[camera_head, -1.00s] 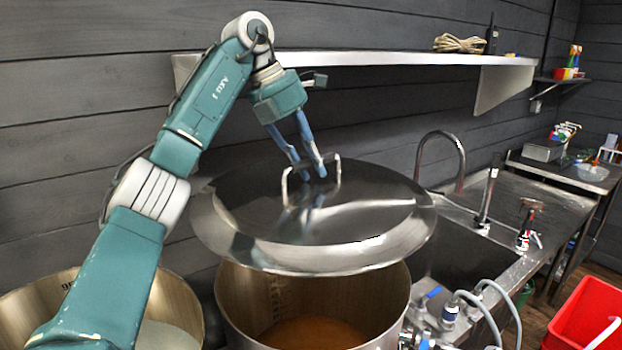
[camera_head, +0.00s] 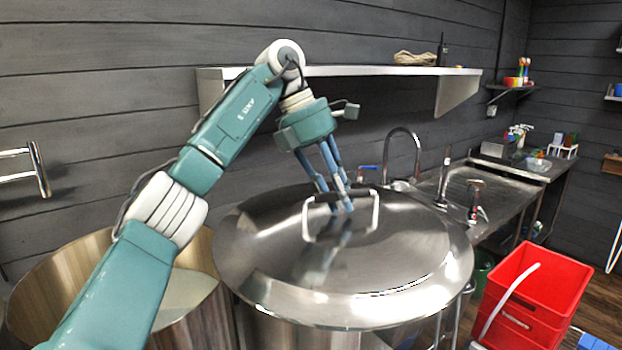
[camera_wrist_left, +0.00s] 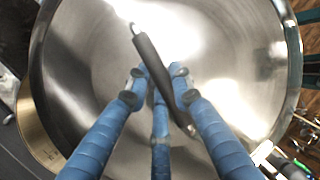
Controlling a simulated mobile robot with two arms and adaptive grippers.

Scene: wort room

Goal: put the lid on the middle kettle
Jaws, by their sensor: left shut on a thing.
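The round steel lid (camera_head: 400,265) hangs level over the middle kettle (camera_head: 300,333). It hides the kettle's mouth, and only part of the wall shows below it; I cannot tell whether the lid touches the rim. My left gripper (camera_head: 340,205) is shut on the lid's loop handle (camera_head: 375,212), coming down from above. In the left wrist view, the blue fingers (camera_wrist_left: 160,85) close around the handle's dark grip (camera_wrist_left: 151,60), and the lid's shiny top (camera_wrist_left: 95,75) fills most of the picture. My right gripper is not in view.
An open kettle (camera_head: 205,322) with pale liquid stands at the left, close to the lid. A sink with a curved tap (camera_head: 403,132) is behind at the right. A red crate (camera_head: 545,285) stands on the floor at the right. A wall shelf (camera_head: 390,71) runs above.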

